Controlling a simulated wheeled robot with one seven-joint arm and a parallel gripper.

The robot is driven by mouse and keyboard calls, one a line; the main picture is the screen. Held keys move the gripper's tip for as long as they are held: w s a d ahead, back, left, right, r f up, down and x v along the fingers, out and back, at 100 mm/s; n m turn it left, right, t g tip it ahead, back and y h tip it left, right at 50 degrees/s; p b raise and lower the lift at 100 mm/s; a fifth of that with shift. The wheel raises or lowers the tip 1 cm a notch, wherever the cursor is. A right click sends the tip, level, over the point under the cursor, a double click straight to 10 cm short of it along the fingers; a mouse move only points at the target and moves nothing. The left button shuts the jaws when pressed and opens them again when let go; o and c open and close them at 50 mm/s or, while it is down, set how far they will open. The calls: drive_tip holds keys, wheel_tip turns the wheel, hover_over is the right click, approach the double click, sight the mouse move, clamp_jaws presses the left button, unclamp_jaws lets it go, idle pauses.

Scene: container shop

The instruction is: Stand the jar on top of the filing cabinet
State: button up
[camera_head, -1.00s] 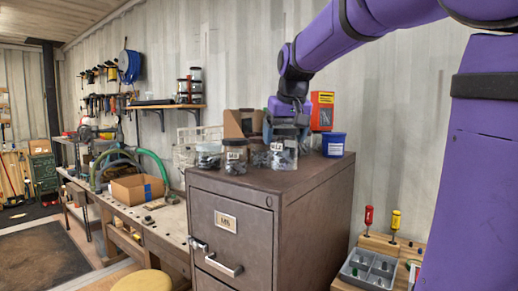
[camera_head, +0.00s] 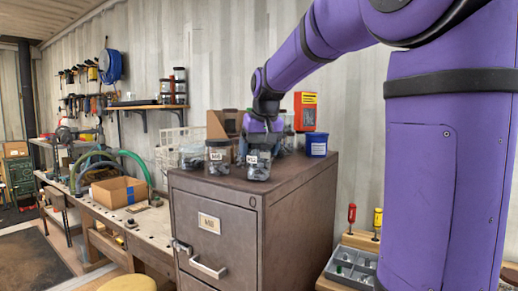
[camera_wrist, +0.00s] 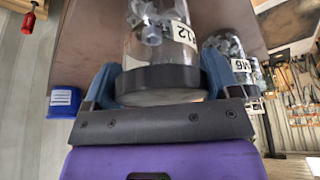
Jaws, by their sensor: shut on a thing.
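The jar (camera_head: 258,168) is clear, with grey contents and a white label, and is upright above the front part of the filing cabinet's top (camera_head: 290,178). Whether its base touches the top or hangs just above it, I cannot tell. My gripper (camera_head: 260,140) is shut on it from above, around its dark lid. In the wrist view, my gripper's blue fingers (camera_wrist: 158,85) sit on either side of the black lid, and the jar (camera_wrist: 155,38) shows a label ending in "12".
A similar jar (camera_head: 218,157) stands close on the left, with another clear container (camera_head: 192,156) beyond it. A brown cardboard holder (camera_head: 218,125) is behind. The cabinet's right front is bare.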

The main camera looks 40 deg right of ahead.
drive_tip(key=o, duration=1.3)
drive_tip(key=shift+f, duration=0.1)
drive_tip(key=v, duration=1.2)
drive_tip(key=s+a+f+n, duration=0.1)
drive_tip(key=s+a+f, duration=0.3)
drive_tip(key=s+f, duration=0.2)
drive_tip(key=s+a+f+n, duration=0.1)
drive_tip(key=s+a+f, duration=0.3)
drive_tip(key=s+f, duration=0.3)
drive_tip(key=s+a+f+n+t+y, duration=0.1)
drive_tip(key=s+a+f, duration=0.4)
drive_tip(key=s+f, duration=0.2)
drive_tip(key=shift+s+f, duration=0.2)
drive_tip(key=shift+s, duration=0.55)
